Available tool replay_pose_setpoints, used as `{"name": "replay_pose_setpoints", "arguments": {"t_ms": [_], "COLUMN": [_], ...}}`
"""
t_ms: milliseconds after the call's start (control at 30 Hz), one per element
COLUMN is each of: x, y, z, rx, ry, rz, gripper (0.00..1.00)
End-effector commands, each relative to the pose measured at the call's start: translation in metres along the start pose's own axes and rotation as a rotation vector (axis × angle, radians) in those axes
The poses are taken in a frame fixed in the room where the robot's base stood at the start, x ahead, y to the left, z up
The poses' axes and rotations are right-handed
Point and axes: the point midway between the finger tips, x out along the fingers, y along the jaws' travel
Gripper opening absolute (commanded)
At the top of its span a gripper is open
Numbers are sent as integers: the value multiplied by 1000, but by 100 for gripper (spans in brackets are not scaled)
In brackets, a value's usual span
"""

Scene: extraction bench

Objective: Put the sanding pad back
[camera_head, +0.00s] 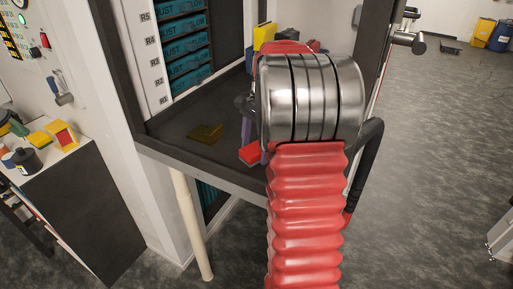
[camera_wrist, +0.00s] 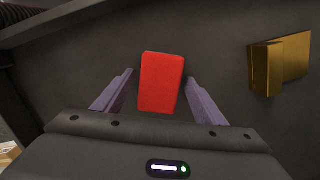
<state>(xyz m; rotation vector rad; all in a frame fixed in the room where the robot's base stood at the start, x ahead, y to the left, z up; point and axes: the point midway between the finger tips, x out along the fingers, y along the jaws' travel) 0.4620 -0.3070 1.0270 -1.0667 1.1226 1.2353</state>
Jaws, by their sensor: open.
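A red block, which may be the sanding pad (camera_wrist: 161,84), lies between my gripper's fingers in the wrist view, over the dark bench surface. In the head view its red corner (camera_head: 250,154) shows left of my arm; the rest is hidden. My gripper (camera_wrist: 159,75) is open, with one purple finger on each side of the block and a narrow gap at each side. I cannot tell how far above the surface the fingertips are. In the head view the gripper is mostly hidden behind my red and steel arm.
A brass-coloured angled piece (camera_wrist: 280,65) lies right of the block; it also shows on the dark bench (camera_head: 206,132). A yellow block (camera_head: 264,36) stands behind my arm. A white shelf post with teal labelled slots (camera_head: 180,30) rises behind. A side cabinet at left (camera_head: 70,200) holds small items.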

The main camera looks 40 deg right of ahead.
Motion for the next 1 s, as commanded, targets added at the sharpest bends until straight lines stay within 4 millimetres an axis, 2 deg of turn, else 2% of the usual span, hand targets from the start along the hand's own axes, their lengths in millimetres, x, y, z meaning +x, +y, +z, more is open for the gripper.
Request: {"name": "replay_pose_setpoints", "arguments": {"t_ms": [167, 600, 800, 1000], "x": [-21, -96, -113, -116], "y": [0, 0, 0, 0], "z": [0, 0, 0, 0], "rx": [0, 0, 0, 0], "ry": [2, 2, 1, 0], "rz": [-2, -2, -1, 0], "gripper": [65, 65, 65, 65]}}
